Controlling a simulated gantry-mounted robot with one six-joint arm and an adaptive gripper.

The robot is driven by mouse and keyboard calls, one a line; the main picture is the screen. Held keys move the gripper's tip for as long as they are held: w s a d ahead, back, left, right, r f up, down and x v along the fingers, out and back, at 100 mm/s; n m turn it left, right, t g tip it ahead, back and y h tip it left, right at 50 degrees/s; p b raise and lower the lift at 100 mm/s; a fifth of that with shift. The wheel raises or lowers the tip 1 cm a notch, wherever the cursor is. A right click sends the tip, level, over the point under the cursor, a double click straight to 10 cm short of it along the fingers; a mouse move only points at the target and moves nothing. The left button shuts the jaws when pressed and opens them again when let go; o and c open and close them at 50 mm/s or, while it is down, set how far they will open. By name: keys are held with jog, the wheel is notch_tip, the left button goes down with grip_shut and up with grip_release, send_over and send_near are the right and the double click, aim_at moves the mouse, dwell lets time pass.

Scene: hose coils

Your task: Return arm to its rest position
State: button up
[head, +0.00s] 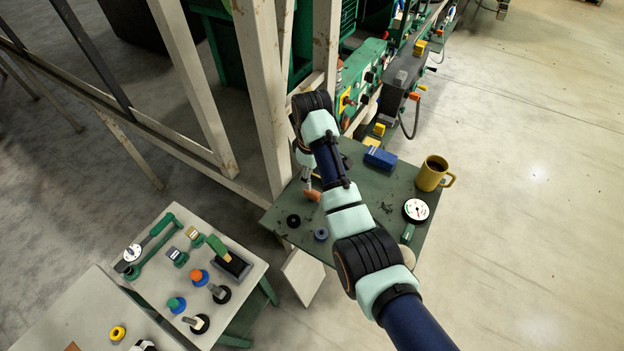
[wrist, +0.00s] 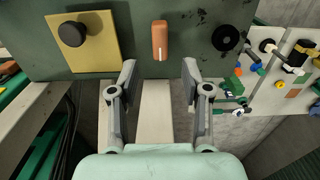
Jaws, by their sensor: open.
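My arm reaches from the bottom right of the head view to the left part of the green table. My gripper (wrist: 159,78) is open in the wrist view, with its two fingers apart and nothing between them. In the head view the gripper (head: 307,178) is partly hidden below my wrist. An orange-brown piece with a white mark (wrist: 160,40) lies on the green table just beyond the fingertips, apart from them. It also shows near the gripper in the head view (head: 313,195). No hose coil can be made out for certain.
The green table (head: 375,190) holds a yellow mug (head: 432,173), a blue box (head: 380,158), a dial gauge (head: 416,210) and a black ring (head: 293,220). A pale post (head: 262,90) stands close left of my wrist. A pale table (head: 240,290) with several fittings is lower left. Open floor lies right.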

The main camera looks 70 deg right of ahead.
dwell(0.8)
jog(key=w+a+t+h, duration=0.1)
jog(key=w+a+t, duration=0.2)
jog(key=w+a, duration=0.5)
jog(key=w+a+t+h, duration=0.2)
jog(key=w+a, duration=0.2)
jog(key=a, duration=0.8)
jog(key=s+a+r+t+y, duration=0.1)
jog(key=a+r, duration=0.3)
jog(key=a, duration=0.4)
jog(key=s+a+r+n+t+y, duration=0.1)
jog(key=s+a+r+t, duration=0.3)
jog(key=a, duration=0.4)
jog(key=s+a+r+t+y, duration=0.1)
jog(key=a+r, duration=0.3)
jog(key=a, duration=0.4)
jog(key=shift+s+a+t, duration=0.25)
jog(key=shift+s+t, duration=0.4)
jog(key=shift+t, duration=0.25)
